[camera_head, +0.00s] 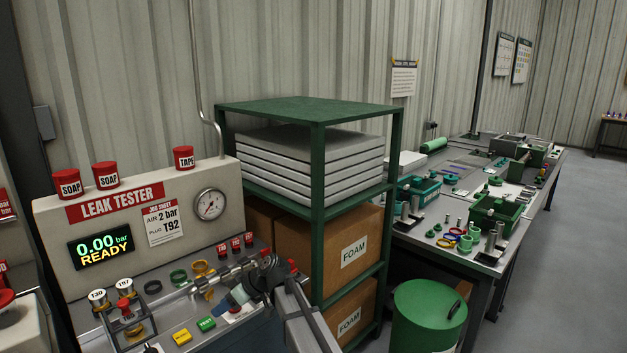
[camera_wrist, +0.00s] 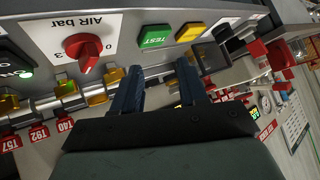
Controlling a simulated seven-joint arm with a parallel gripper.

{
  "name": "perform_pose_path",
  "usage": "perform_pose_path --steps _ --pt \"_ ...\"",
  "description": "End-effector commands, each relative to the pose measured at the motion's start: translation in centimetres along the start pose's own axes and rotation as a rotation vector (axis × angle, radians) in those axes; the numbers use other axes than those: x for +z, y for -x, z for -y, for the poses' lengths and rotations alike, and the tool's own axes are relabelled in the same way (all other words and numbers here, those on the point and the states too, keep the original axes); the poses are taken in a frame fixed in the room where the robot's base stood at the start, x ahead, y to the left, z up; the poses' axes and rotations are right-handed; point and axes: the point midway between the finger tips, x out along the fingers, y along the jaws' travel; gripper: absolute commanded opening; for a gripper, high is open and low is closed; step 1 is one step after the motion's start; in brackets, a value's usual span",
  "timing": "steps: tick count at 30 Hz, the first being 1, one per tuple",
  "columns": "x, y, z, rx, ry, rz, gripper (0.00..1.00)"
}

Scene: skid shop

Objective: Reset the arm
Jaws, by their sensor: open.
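My gripper (camera_head: 228,303) is at the right part of the leak tester bench, low over its front panel. It also shows in the wrist view (camera_wrist: 157,72), where its two dark blue fingers stand apart with nothing held between them. The leak tester (camera_head: 150,222) has a display reading 0.00 bar READY. A green TEST button (camera_head: 206,324) and a yellow button (camera_head: 181,337) lie beside the fingers; the TEST button also shows in the wrist view (camera_wrist: 156,37). A red AIR bar knob (camera_wrist: 83,50) is left of the fingers. I cannot tell whether the fingers touch the panel.
Red-capped SOAP and TAPE containers (camera_head: 105,175) stand on the tester. A green rack (camera_head: 318,160) with grey slabs and FOAM boxes (camera_head: 345,246) rises right of my arm. A green bin (camera_head: 428,315) stands on the floor. Brass fittings (camera_wrist: 66,88) line the panel edge.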

Motion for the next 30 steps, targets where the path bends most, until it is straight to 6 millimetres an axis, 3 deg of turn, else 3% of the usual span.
perform_pose_path --steps 11,20,26,30 --pt "4.1 0.7 0.2 0.018 0.056 -0.134 0.43" --pt "10.5 -0.4 -0.6 0.033 -0.051 -0.070 0.43" --pt "18.1 -1.7 -0.8 0.048 -0.195 0.031 0.43" --pt "25.1 -2.5 -0.5 0.066 -0.331 0.128 0.43"
